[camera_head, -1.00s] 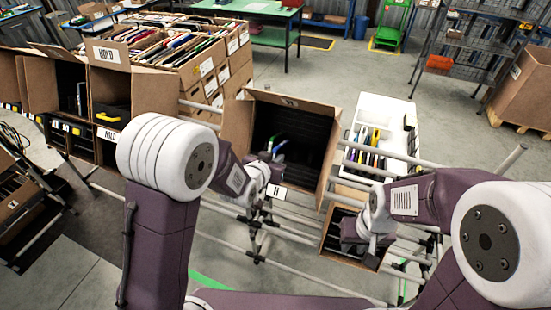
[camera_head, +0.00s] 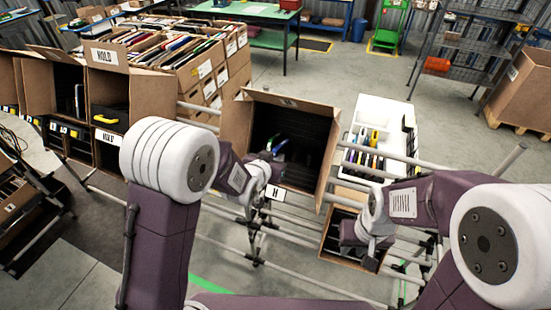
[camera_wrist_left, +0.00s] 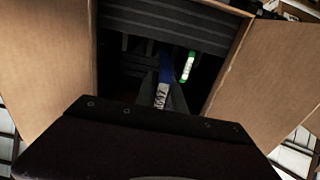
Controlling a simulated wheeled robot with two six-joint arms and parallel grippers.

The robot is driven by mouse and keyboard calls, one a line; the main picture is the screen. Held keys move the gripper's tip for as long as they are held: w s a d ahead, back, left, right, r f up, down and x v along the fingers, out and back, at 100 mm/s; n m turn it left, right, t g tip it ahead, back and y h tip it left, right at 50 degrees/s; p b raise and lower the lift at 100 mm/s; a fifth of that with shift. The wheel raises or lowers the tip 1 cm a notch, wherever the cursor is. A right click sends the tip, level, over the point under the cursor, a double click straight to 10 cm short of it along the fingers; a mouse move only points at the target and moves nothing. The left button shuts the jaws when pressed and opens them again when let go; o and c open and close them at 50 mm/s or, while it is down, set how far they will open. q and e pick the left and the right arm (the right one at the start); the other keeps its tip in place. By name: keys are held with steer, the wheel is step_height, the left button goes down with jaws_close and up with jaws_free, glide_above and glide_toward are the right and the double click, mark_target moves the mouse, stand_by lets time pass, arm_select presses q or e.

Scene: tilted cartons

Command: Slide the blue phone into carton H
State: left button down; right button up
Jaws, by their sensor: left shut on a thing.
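Carton H (camera_head: 331,160) is an open, tilted brown box with a dark ribbed inside; its H label (camera_head: 275,191) is on the front lower edge. My left gripper (camera_head: 274,152) reaches in at its mouth. It is shut on the blue phone (camera_head: 279,147), a thin blue slab that points into the carton. In the left wrist view the blue phone (camera_wrist_left: 164,76) shows edge-on between the fingers, with a pale patch near them. A green-and-white item (camera_wrist_left: 188,66) is inside, just right of it. My right gripper (camera_head: 364,240) is low at the right; its fingertips are hidden.
A white tray (camera_head: 398,112) with several upright coloured slabs stands right of carton H. A small open carton (camera_head: 333,243) is below, around my right gripper. Cartons labelled HOLD (camera_head: 150,95) stand at the left. Carton flaps (camera_wrist_left: 50,60) flank my left wrist.

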mark_target(285, 152)
arm_select(q)
steer(key=shift+b+x, duration=0.45)
steer(key=shift+x, duration=0.85)
steer(key=shift+b+x, duration=0.6)
steer(key=shift+x, duration=0.8)
steer(key=shift+f+b+x, duration=0.3)
steer(key=shift+b+x, duration=0.75)
steer(key=shift+x, duration=0.55)
steer(key=shift+b+x, duration=0.45)
steer(key=shift+x, duration=0.35)
stand_by(0.7)
